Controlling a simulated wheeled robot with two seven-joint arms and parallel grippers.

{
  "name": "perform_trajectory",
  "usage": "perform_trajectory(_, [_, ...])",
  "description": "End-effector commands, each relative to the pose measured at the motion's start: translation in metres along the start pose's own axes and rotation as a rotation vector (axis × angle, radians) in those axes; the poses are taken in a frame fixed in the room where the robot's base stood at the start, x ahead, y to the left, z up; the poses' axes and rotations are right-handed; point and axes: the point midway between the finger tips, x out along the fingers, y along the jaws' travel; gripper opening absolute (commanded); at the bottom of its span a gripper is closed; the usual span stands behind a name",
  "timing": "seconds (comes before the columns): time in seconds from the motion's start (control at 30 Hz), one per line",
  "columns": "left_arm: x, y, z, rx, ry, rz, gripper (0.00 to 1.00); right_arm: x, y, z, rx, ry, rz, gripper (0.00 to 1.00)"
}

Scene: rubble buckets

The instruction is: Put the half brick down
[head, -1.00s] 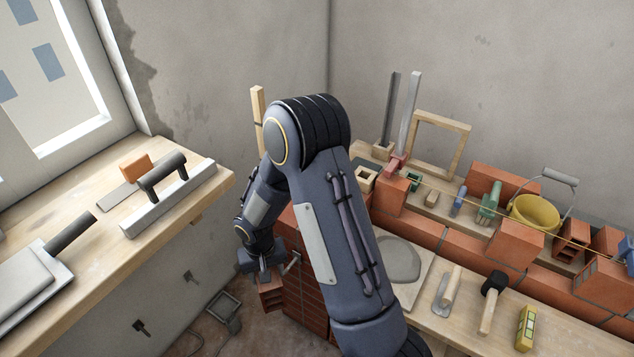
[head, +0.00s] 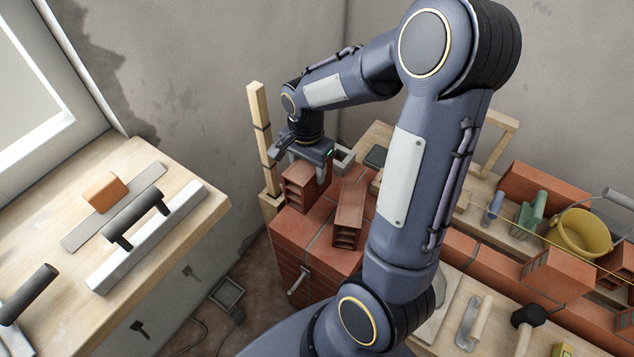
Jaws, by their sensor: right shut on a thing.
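My right gripper (head: 303,160) points down at the top of the brick stack and is shut on the half brick (head: 299,190), a red piece with slots in its end. The half brick is at the back left of the stack (head: 302,262); I cannot tell whether its underside touches the stack top. Another slotted red brick (head: 349,218) lies on the stack just to its right, with a narrow gap between. My left gripper is not in view.
A wooden post (head: 259,125) stands close behind and left of the gripper. A grey open box (head: 343,160) is just to the right. My arm hides part of the right bench. A yellow bucket (head: 580,235) stands farther right. The left bench (head: 205,225) holds tools.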

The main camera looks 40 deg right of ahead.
Motion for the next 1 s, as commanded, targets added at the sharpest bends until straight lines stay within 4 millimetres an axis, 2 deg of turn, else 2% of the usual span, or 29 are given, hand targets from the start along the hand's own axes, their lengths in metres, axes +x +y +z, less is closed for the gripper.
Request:
perform_trajectory(0.1, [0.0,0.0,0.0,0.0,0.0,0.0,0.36,0.016,0.0,0.0,-0.001,0.0,0.001,0.12])
perform_trajectory(0.23, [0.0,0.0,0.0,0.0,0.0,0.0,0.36,0.026,0.0,0.0,-0.002,0.001,0.0,0.12])
perform_trajectory(0.5, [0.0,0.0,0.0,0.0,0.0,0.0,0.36,0.058,0.0,0.0,-0.002,0.001,-0.001,0.12])
perform_trajectory(0.9, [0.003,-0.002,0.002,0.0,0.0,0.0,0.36,0.064,-0.001,0.0,-0.003,0.002,-0.003,0.12])
perform_trajectory(0.93, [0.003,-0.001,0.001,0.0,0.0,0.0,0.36,0.063,-0.001,0.0,-0.003,0.001,-0.002,0.57])
perform_trajectory(1.0, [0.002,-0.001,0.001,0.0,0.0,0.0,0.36,0.062,-0.001,0.0,-0.003,0.001,-0.002,0.66])
